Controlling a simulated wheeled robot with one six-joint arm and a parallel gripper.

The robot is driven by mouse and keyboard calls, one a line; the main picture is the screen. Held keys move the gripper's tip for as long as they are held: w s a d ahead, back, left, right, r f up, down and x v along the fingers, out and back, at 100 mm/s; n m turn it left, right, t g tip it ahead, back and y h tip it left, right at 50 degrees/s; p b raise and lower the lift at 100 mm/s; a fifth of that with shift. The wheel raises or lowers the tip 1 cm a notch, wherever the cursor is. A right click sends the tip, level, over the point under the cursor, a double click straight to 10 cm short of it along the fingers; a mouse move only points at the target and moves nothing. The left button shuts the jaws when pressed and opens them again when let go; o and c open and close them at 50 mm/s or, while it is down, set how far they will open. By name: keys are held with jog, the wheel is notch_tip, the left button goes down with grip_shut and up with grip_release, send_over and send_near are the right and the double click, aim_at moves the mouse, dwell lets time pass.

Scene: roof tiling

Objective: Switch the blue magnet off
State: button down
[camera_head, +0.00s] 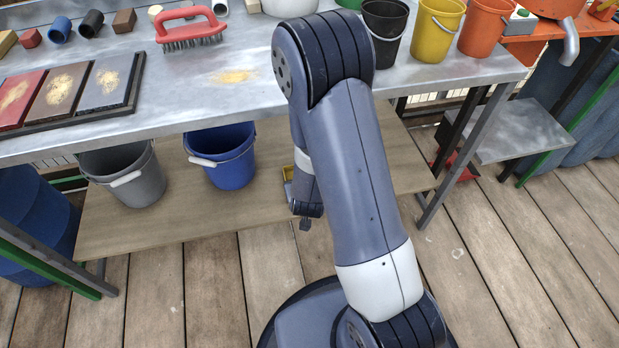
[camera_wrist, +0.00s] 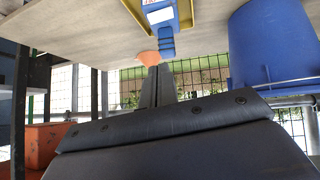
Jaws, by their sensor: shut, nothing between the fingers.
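The blue magnet is probably the blue block with a white label (camera_wrist: 160,14) at the top of the wrist view, set in a yellow frame or tray (camera_wrist: 187,12). A ribbed blue part (camera_wrist: 166,42) sticks out of it. In the head view my arm hides most of it; only a yellow edge (camera_head: 287,173) shows on the lower shelf. My gripper (camera_wrist: 153,72) is shut and empty. Its tips are close to a small orange cone-shaped part (camera_wrist: 149,58) beside the ribbed part; I cannot tell whether they touch.
A blue bucket (camera_head: 229,165), also in the wrist view (camera_wrist: 270,45), and a grey bucket (camera_head: 137,185) stand on the lower wooden shelf (camera_head: 180,220). The metal tabletop (camera_head: 140,60) above carries a red brush (camera_head: 189,27), a tile tray and several buckets. The floor in front is clear.

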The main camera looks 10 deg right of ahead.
jog(key=b+x, duration=0.3)
jog(key=x, duration=0.7)
jog(key=shift+s+f, duration=0.1)
jog(key=shift+f, duration=0.1)
notch_tip(320, 180, down, 2)
jog(key=shift+d+f+b, duration=0.15)
jog(key=shift+f+b, duration=0.05)
jog(key=shift+b, duration=0.6)
jog(key=shift+d+f, duration=0.1)
jog(key=shift+f, duration=0.55)
jog(key=shift+d+f+b, duration=0.1)
jog(key=shift+f+b, duration=0.2)
jog(key=shift+b, duration=0.35)
jog(key=shift+r, duration=0.1)
